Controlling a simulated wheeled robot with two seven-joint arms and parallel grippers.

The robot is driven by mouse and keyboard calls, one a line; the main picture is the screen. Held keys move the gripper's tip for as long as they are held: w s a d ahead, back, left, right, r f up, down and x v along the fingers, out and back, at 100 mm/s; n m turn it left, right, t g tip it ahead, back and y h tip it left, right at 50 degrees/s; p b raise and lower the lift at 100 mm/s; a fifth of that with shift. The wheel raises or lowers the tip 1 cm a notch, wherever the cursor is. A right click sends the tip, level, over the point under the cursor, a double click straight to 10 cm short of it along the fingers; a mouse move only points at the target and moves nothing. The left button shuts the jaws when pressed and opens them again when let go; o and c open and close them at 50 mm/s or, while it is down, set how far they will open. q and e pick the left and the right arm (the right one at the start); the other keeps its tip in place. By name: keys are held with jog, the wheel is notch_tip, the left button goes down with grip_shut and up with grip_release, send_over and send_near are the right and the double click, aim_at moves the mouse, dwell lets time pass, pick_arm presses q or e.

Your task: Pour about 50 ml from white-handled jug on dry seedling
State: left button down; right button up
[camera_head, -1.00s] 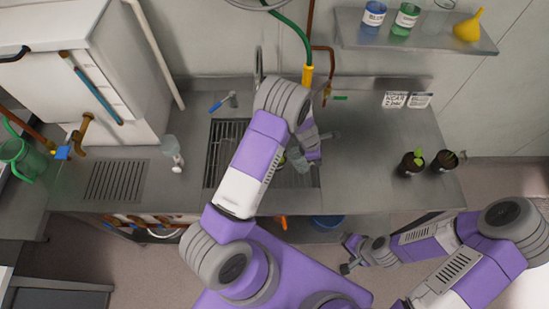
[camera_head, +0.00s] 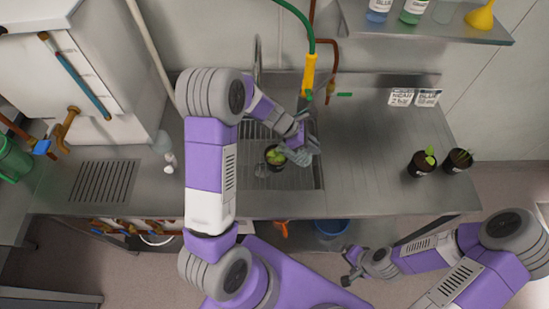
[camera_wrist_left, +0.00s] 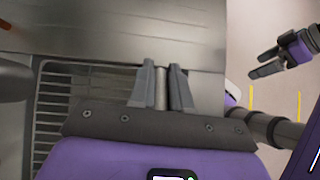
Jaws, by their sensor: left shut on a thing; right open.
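My left gripper (camera_head: 301,143) is above the right part of the sink. It is shut on a thin, pale grey upright piece (camera_wrist_left: 161,88), seemingly a handle. A clear jug (camera_head: 299,157) shows just below the gripper in the head view; its tilt and any water in it are hard to make out. Close to its left, a dark pot with a green seedling (camera_head: 275,155) stands in the sink. Two more dark pots stand on the right counter: one with a bright green leaf (camera_head: 424,162), one with darker growth (camera_head: 458,160). My right gripper (camera_head: 348,268) is open and empty, low in front of the counter.
The slatted sink grate (camera_head: 305,182) lies under the jug. A green hose with a yellow nozzle (camera_head: 309,75) hangs behind it. A clear vessel (camera_head: 162,142) stands left of the sink. A shelf (camera_head: 430,30) holds bottles and a yellow funnel (camera_head: 481,16). The counter right of the sink is mostly clear.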

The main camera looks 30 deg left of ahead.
pick_arm(q)
jog(key=shift+a+r+b, duration=0.1)
jog(key=shift+b, duration=0.2)
jog(key=h+b, duration=0.1)
jog(key=b, duration=0.1)
jog(key=t+h+b, duration=0.1)
jog(key=b, duration=0.1)
jog(key=shift+s+a, duration=0.25)
jog(key=shift+a, duration=0.1)
jog(key=shift+r, duration=0.2)
jog(key=shift+w+d, duration=0.1)
jog(key=shift+d, duration=0.05)
jog(key=shift+b, duration=0.35)
jog(key=shift+h, duration=0.3)
jog(key=shift+s+a+r+t+h+b, duration=0.15)
jog(key=shift+a+t+h+b, duration=0.3)
jog(key=shift+b, duration=1.1)
dwell(0.5)
